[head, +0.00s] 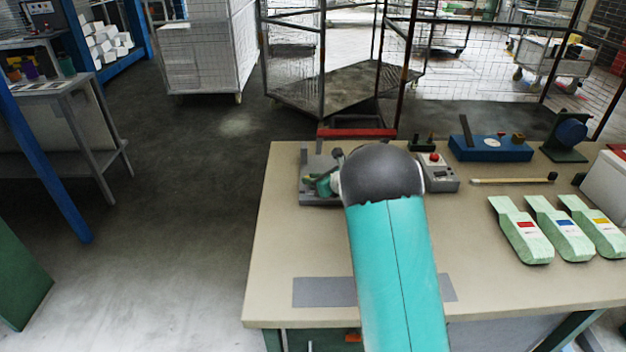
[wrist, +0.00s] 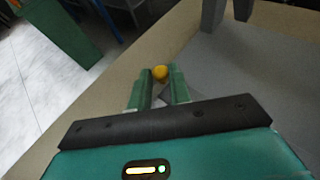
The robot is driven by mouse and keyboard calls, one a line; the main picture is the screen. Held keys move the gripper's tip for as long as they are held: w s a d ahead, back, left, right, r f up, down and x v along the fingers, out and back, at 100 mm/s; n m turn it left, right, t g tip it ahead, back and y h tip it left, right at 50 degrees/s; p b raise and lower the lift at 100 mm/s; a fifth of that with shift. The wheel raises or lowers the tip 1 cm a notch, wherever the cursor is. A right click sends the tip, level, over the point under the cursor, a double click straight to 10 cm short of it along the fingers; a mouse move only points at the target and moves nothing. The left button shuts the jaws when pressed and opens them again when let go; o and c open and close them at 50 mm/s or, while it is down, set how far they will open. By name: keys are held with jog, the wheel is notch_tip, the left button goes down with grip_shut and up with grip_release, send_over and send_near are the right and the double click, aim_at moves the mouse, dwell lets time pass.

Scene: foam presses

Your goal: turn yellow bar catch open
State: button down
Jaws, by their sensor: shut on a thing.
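The rounded end of the yellow bar catch (wrist: 160,73) shows between the tips of my green gripper fingers in the wrist view. My gripper (wrist: 160,84) is shut on it, with a finger on each side. The rest of the catch is hidden, so its angle cannot be told. In the head view my gripper (head: 324,185) is low over a grey metal fixture (head: 318,158) at the back left of the table. My teal arm covers part of that area, and the yellow catch does not show there.
To the right are a grey box with a red button (head: 436,172), a blue fixture (head: 490,150), a thin rod (head: 512,181) and green foam pieces (head: 522,232). Wire cages (head: 340,85) stand behind.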

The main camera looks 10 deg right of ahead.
aim_at(301, 190)
jog(key=shift+s+a+r+m+t+h, duration=0.1)
jog(key=shift+a+m+t+h, duration=0.15)
jog(key=shift+m+t+h, duration=0.4)
jog(key=shift+a+m+t+h, duration=0.25)
jog(key=shift+m+h, duration=0.7)
jog(key=m+h, duration=0.2)
jog(key=h, duration=0.1)
jog(key=a+m+h, duration=0.1)
jog(key=m+h, duration=0.2)
jog(key=shift+s+a+f+h, duration=0.1)
jog(key=shift+f+h, duration=0.1)
jog(key=shift+h, duration=0.1)
jog(key=m+h, duration=0.2)
jog(key=m, duration=0.1)
jog(key=shift+a+f+g+h, duration=0.1)
jog(key=shift+g+h, duration=0.2)
jog(key=shift+h, duration=0.1)
jog(key=m+h, duration=0.1)
jog(key=m+g+h, duration=0.1)
jog(key=shift+w+a+m+g+h, duration=0.3)
jog(key=shift+m+h, duration=0.1)
jog(key=shift+w+a+m+g+h, duration=0.15)
jog(key=shift+m+g+h, duration=0.7)
jog(key=shift+m, duration=0.15)
jog(key=shift+w+a+m+g+h, duration=0.1)
jog(key=shift+a+m+g+h, duration=0.05)
jog(key=shift+m+g+h, duration=0.75)
